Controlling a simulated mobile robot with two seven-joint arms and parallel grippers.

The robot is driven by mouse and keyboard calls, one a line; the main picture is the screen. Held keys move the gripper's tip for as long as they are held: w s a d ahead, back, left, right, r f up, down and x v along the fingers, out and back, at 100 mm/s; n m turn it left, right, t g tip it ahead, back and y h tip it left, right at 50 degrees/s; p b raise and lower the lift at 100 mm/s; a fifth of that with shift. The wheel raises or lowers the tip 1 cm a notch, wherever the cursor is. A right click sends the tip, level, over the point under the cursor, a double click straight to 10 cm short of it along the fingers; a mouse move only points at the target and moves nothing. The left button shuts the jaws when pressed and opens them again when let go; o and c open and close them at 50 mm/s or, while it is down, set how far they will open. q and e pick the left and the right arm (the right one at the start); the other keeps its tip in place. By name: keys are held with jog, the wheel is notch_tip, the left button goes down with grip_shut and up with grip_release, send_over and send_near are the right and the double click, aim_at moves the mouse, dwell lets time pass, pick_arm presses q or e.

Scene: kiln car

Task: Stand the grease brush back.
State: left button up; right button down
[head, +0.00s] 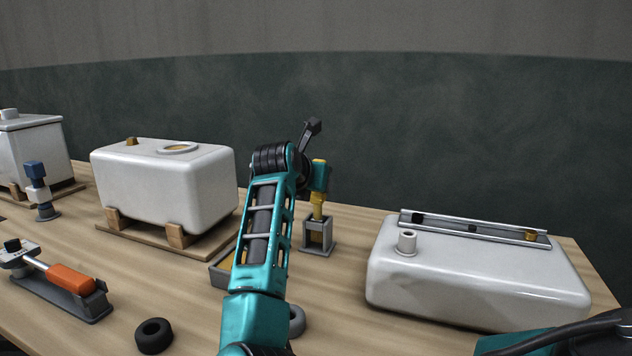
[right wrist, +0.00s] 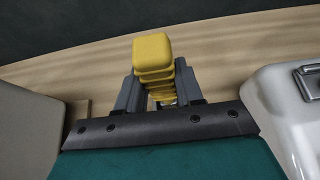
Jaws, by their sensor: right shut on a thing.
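The grease brush has a yellow handle (head: 317,207), standing about upright in the head view. My right gripper (head: 318,190) is shut on it, with yellow showing above and below the jaws. In the right wrist view the yellow handle (right wrist: 153,50) sits between the grey fingers of the right gripper (right wrist: 158,90). Below it is a small grey open-fronted holder (head: 331,246) with amber colour inside. The brush's lower end meets the holder's top opening; I cannot tell whether it rests on the bottom. The bristles are not clearly seen. My left gripper is not in view.
A white tank (head: 165,190) on wooden blocks stands left of the holder, a low white tank (head: 470,280) to the right. A grey tray (head: 221,272) is partly behind my arm. An orange-handled tool (head: 70,279) and a black ring (head: 154,336) lie at front left.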

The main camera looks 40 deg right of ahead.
jog(key=shift+f+b, duration=0.4)
jog(key=shift+f, duration=0.25)
jog(key=c, duration=0.6)
grip_release()
jog(key=shift+c, duration=0.2)
jog(key=shift+a, duration=0.1)
